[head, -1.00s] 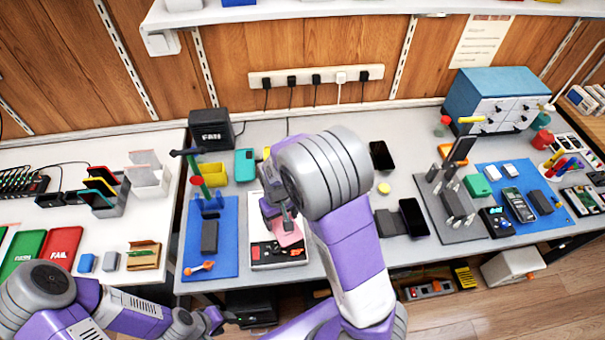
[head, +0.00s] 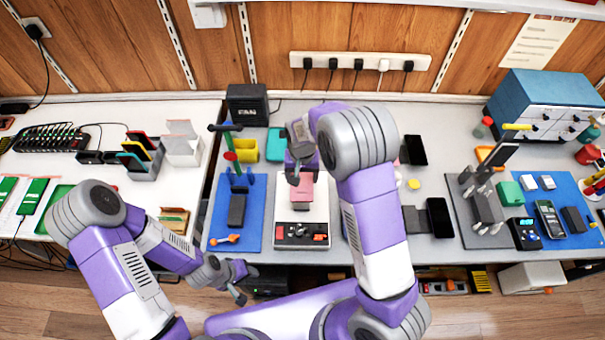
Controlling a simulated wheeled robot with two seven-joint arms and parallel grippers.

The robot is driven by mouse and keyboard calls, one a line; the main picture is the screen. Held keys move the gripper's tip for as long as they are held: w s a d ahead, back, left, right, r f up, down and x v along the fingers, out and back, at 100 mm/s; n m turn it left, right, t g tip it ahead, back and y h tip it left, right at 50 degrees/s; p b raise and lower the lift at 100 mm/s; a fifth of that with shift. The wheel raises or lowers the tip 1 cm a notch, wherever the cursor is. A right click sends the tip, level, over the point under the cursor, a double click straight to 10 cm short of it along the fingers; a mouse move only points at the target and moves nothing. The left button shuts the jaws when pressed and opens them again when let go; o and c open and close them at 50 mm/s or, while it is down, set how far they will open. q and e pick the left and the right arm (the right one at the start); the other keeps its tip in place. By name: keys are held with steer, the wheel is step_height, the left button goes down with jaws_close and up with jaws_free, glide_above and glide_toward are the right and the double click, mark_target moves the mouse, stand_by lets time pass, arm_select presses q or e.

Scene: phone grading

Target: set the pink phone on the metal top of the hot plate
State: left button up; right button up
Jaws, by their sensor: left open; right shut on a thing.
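The pink phone (head: 302,192) is over the hot plate (head: 291,213), a white device with a dark control panel at its front. My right gripper (head: 295,177) comes in from above and is shut on the phone's far end. I cannot tell whether the phone touches the plate's metal top, which is partly hidden by the phone, gripper and arm. My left gripper (head: 241,290) is open and empty, low in front of the bench edge and left of the hot plate.
A blue mat (head: 220,238) with a dark block and an orange-handled tool lies left of the hot plate. Black phones (head: 439,217) lie to the right. A black FAN box (head: 247,104) and a yellow bin (head: 246,151) stand behind.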

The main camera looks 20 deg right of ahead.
step_height(320, 180, down, 5)
steer(key=b, duration=0.4)
steer(key=shift+f, duration=0.15)
steer(key=shift+f+b, duration=0.5)
steer(key=shift+f, duration=0.4)
steer(key=shift+f, duration=0.35)
stand_by(1.4)
steer(key=o, duration=1.1)
steer(key=shift+o, duration=0.2)
steer(key=shift+r+p, duration=0.55)
steer(key=shift+r, duration=0.15)
